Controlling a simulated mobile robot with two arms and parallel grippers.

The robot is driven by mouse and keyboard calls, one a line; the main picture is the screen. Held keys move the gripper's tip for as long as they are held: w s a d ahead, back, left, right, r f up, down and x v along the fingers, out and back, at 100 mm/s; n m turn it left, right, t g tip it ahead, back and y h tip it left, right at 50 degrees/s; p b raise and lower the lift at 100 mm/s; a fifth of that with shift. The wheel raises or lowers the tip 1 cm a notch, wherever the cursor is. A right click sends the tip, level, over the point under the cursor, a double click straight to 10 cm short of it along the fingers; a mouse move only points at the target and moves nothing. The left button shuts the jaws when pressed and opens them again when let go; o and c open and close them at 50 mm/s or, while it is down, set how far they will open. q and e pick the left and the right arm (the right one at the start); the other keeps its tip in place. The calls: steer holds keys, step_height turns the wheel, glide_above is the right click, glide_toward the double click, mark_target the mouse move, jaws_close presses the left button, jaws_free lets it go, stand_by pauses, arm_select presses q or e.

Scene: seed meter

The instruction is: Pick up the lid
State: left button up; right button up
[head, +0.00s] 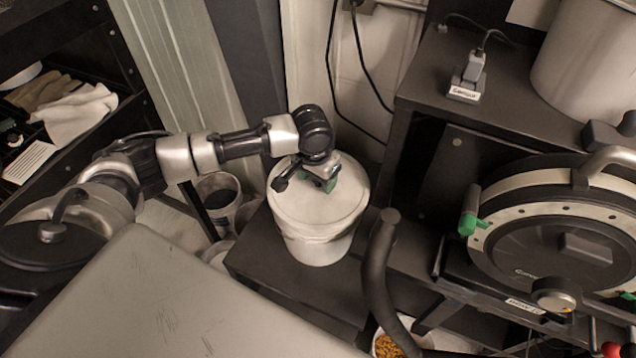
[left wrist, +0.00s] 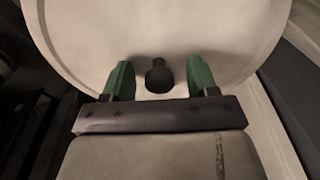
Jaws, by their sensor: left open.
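The lid (head: 312,203) is a round white disc on top of a white bucket (head: 318,246) on a dark low shelf. In the left wrist view the lid (left wrist: 165,28) fills the upper part, with a short dark knob (left wrist: 159,76) standing on it. My left gripper (head: 322,182) is over the lid's upper part in the head view. In the left wrist view its green fingers (left wrist: 160,80) are open on either side of the knob, with a gap on each side. The gripper hides the knob in the head view. My right gripper is not seen.
A round metal machine (head: 565,245) with green-tipped latches stands to the right. A dark stand (head: 480,85) with a small device (head: 467,85) rises behind. A dark curved bar (head: 378,265) is close right of the bucket. Open containers (head: 220,192) sit left of it.

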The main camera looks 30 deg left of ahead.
arm_select(q)
jaws_close()
steer(key=shift+r, duration=0.1)
